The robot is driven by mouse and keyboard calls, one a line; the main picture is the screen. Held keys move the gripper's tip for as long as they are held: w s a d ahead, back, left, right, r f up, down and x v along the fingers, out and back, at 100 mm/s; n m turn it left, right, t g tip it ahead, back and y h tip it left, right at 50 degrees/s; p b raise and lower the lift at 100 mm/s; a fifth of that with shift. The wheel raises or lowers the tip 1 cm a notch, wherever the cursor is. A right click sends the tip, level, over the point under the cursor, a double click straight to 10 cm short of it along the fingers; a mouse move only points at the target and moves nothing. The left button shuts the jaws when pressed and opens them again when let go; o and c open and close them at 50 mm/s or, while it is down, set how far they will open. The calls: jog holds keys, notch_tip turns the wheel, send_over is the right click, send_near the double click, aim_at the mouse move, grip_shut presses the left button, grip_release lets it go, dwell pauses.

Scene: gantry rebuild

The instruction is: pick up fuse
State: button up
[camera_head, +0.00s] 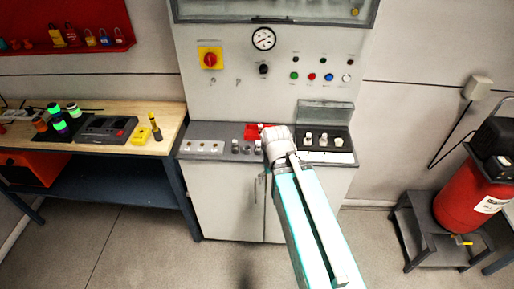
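I cannot tell for sure which thing is the fuse. Small grey fuse-like pieces (247,149) stand on the cabinet's grey ledge, just left of my wrist. Several pale blocks (323,139) sit in a dark open-lidded box (347,143) to the right. My arm reaches up from the lower right, and its wrist (278,142) is over the front of the ledge. My gripper's fingers are hidden behind the wrist, so I see neither their opening nor anything between them.
A red piece (251,132) lies behind the grey pieces. The control panel (225,95) rises behind the ledge. A wooden workbench (100,150) with tools and jars stands left. A red tank (470,195) on a dark step stand (425,235) is right. The floor between is clear.

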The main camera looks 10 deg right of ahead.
jog(key=shift+w, duration=0.2)
jog(key=shift+c, duration=0.9)
notch_tip(320, 180, up, 6)
jog(key=n+p, duration=0.6)
jog(key=n, duration=0.8)
send_over(258, 142)
jog(key=shift+w+d+f, duration=0.1)
jog(key=shift+d+f, duration=0.05)
jog(key=shift+f, duration=0.05)
jog(key=shift+f+b, duration=0.15)
jog(key=shift+b, duration=0.2)
notch_tip(258, 142, down, 8)
jog(key=b, duration=0.8)
jog(key=shift+f, duration=0.15)
jog(key=shift+f, duration=0.1)
jog(key=shift+s+f+b, duration=0.2)
jog(key=shift+f+b, duration=2.35)
jog(key=shift+b, duration=0.2)
